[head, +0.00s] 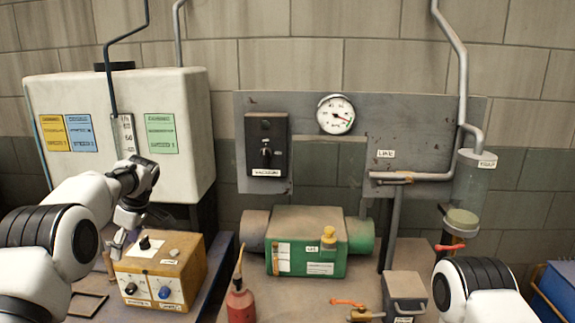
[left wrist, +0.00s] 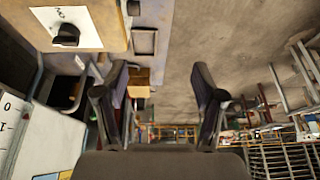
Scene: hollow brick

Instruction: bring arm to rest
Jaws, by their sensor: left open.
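My left arm (head: 75,240) comes in from the left in the head view, bent, with its wrist in front of the white tank. My left gripper (head: 122,232) hangs just above and beside the left rear of the yellow control box (head: 160,275). In the left wrist view the two fingers of the left gripper (left wrist: 160,105) stand wide apart with nothing between them. The control box (left wrist: 85,20) shows there at the upper left, with a black knob on a white label. My right arm (head: 475,292) shows only as a rounded joint at the lower right; its gripper is outside the picture.
A white tank (head: 185,110) with coloured labels stands behind the left arm. A green pump (head: 305,245), a red oil can (head: 240,300) and a small grey box (head: 404,293) stand on the bench. A gauge (head: 335,114) is on the grey panel (head: 400,120).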

